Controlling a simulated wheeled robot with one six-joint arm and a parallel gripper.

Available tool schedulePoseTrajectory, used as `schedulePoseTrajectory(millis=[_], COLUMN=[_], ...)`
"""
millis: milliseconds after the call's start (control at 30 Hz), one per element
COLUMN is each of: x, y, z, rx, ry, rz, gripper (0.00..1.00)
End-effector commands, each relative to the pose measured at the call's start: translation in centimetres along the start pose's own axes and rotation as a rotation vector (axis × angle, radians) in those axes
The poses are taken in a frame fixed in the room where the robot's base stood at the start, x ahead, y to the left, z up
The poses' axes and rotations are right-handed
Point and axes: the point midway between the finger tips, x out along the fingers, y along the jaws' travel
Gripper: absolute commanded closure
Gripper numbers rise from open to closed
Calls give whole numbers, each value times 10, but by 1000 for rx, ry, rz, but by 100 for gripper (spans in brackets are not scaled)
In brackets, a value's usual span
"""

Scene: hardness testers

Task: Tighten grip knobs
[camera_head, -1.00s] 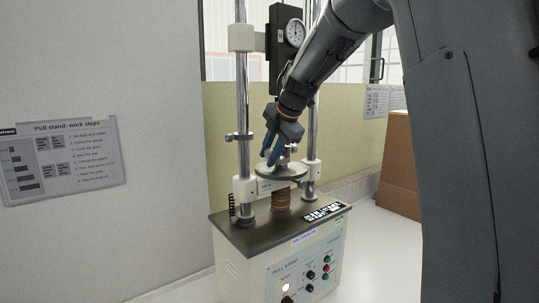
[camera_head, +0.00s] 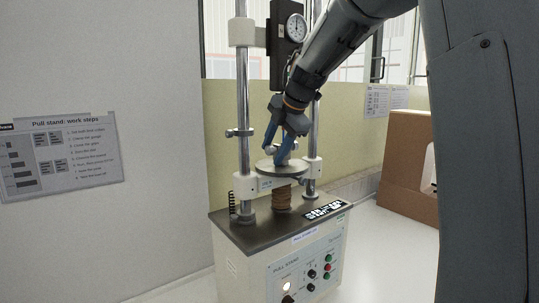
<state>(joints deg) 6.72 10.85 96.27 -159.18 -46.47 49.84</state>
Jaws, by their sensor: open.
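The pull stand (camera_head: 288,263) stands in the middle of the view, with two upright chrome posts and a dial gauge (camera_head: 296,28) at the top. A round grey plate (camera_head: 268,171) sits on its white crosshead (camera_head: 245,186), above a brown bellows (camera_head: 283,198). My gripper (camera_head: 276,153) points down just over the plate, with its blue fingers apart. A small knob-like part stands between or behind the fingers, and I cannot tell whether they touch it. A clamp with a small knob (camera_head: 232,132) is on the left post. Other grip knobs are hidden or too small to tell.
The stand's front panel carries a lit lamp (camera_head: 287,287) and several coloured buttons. A work-steps sheet (camera_head: 62,155) hangs on the left wall. A cardboard box (camera_head: 404,160) stands at the right, behind my arm.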

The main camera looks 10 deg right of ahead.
Motion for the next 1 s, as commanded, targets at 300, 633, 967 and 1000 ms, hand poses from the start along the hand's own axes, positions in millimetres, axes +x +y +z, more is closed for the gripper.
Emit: schedulePoseTrajectory(millis=[300,633,967,1000], x=[-30,-52,-54,-54], y=[-57,-87,-89,-89], z=[1,0,0,0], rx=[3,2,0,0], ry=[0,0,0,0], rz=[-7,-2,-2,-2], gripper=[57,57,57,57])
